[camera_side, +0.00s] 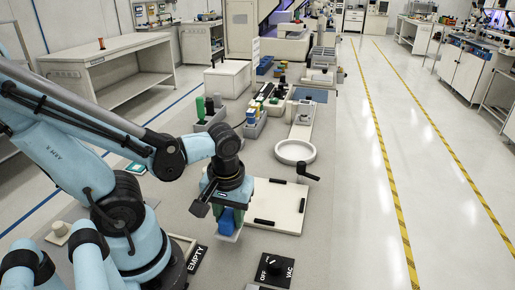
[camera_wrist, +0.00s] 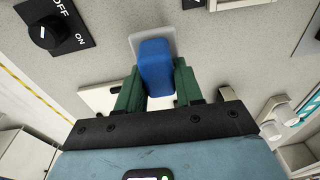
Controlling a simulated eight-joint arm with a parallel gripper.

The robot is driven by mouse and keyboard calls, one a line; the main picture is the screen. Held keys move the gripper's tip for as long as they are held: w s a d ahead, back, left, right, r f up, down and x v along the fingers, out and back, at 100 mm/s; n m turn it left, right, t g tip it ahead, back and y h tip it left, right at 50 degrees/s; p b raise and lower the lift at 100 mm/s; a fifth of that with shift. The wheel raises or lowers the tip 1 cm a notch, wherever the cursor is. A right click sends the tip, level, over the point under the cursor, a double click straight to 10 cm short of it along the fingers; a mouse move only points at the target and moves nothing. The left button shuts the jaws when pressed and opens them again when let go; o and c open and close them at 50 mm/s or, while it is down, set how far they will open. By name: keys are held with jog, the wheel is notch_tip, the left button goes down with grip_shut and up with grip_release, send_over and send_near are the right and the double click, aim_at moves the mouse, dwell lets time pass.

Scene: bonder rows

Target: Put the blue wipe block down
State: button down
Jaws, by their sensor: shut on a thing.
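The blue wipe block (camera_side: 226,222) is held low over the grey bench in the side view, just left of a white board. It also shows in the wrist view (camera_wrist: 156,66), between the two green fingers of my gripper (camera_wrist: 157,88). A pale grey pad (camera_wrist: 142,42) shows at the block's far end. In the side view my gripper (camera_side: 227,207) points down and is shut on the block. I cannot tell whether the block's underside touches the bench.
The white board (camera_side: 285,222) with black clips lies right of the block. An EMPTY label (camera_side: 198,259) and a black VAC knob panel (camera_side: 283,275) are in front. A white ring (camera_side: 311,158) and black lever (camera_side: 302,170) are behind. Bins with tools stand farther back.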

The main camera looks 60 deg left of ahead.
aim_at(230, 224)
jog(key=shift+f, duration=1.4)
jog(key=shift+f, duration=0.15)
jog(key=c, duration=0.7)
grip_release()
jog(key=shift+c, duration=0.2)
jog(key=shift+s+d+r, duration=0.1)
jog(key=shift+d+r, duration=0.1)
jog(key=shift+r, duration=1.8)
jog(key=shift+s+d+r, duration=0.1)
jog(key=shift+d+r, duration=0.15)
jog(key=shift+r, duration=1.8)
jog(key=shift+s+d+r, duration=0.1)
jog(key=shift+d+r, duration=0.1)
jog(key=shift+r, duration=1.8)
jog(key=w+m+t+h, duration=0.1)
jog(key=w+m+t, duration=0.5)
jog(key=w+m, duration=0.3)
jog(key=shift+w+d+r+t, duration=0.2)
jog(key=shift+w+t, duration=0.2)
jog(key=shift+w, duration=0.2)
